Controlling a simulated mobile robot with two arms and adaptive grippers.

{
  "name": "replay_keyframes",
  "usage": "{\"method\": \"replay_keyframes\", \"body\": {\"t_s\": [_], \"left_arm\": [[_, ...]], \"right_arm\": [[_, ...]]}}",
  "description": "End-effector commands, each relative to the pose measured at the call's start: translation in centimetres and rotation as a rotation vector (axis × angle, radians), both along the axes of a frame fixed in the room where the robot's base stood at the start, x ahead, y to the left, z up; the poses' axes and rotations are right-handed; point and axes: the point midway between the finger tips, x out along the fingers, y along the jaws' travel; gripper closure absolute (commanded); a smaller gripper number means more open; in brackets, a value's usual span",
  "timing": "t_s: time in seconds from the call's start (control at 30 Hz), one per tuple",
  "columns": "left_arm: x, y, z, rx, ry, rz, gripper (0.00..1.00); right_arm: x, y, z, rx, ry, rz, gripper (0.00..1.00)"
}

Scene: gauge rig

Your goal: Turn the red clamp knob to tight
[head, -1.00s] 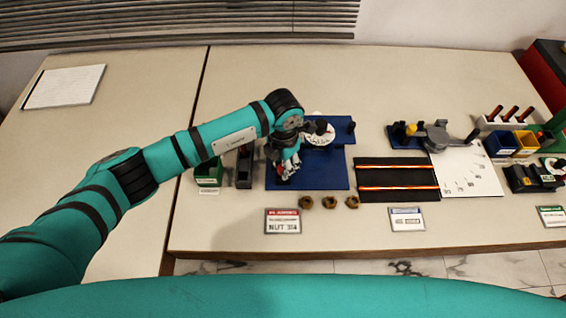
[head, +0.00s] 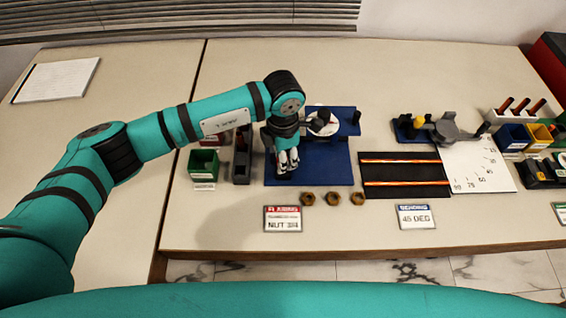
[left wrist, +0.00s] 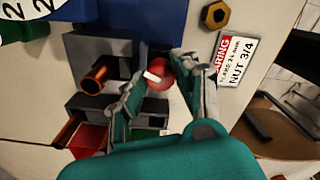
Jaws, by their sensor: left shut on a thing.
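The red clamp knob (left wrist: 159,74) with a white mark shows in the left wrist view, between the two fingers of my left gripper (left wrist: 158,76). It sits beside a grey clamp block (left wrist: 97,48) with a copper tube (left wrist: 96,78) in it. In the head view my left gripper (head: 287,167) points down over the front left of the blue base plate (head: 325,170). It is shut on the knob, which it hides there. My right gripper is not in view.
Several brown nuts (head: 333,199) lie in front of the plate, behind a NUT 3/4 card (head: 284,219). A green bin (head: 203,164) and grey block (head: 242,165) stand left of it. A black mat (head: 405,175) lies right. The left table is mostly clear.

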Motion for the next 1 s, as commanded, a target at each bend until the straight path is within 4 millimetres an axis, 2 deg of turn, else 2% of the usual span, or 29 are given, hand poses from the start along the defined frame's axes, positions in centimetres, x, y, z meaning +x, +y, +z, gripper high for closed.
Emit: {"method": "replay_keyframes", "body": {"t_s": [0.03,0.5,0.73,1.0], "left_arm": [[0.1,0.0,-0.7,0.002,-0.005,-0.047,1.0],[0.1,0.0,-0.6,0.0,-0.003,-0.458,1.0],[0.0,0.0,-0.4,0.001,0.0,-0.587,1.0],[0.0,0.0,-0.1,0.0,0.001,-0.66,1.0]], "right_arm": [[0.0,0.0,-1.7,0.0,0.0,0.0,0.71],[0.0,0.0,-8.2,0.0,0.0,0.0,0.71],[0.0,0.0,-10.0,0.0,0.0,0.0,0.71],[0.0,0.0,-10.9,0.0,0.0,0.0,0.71]]}}
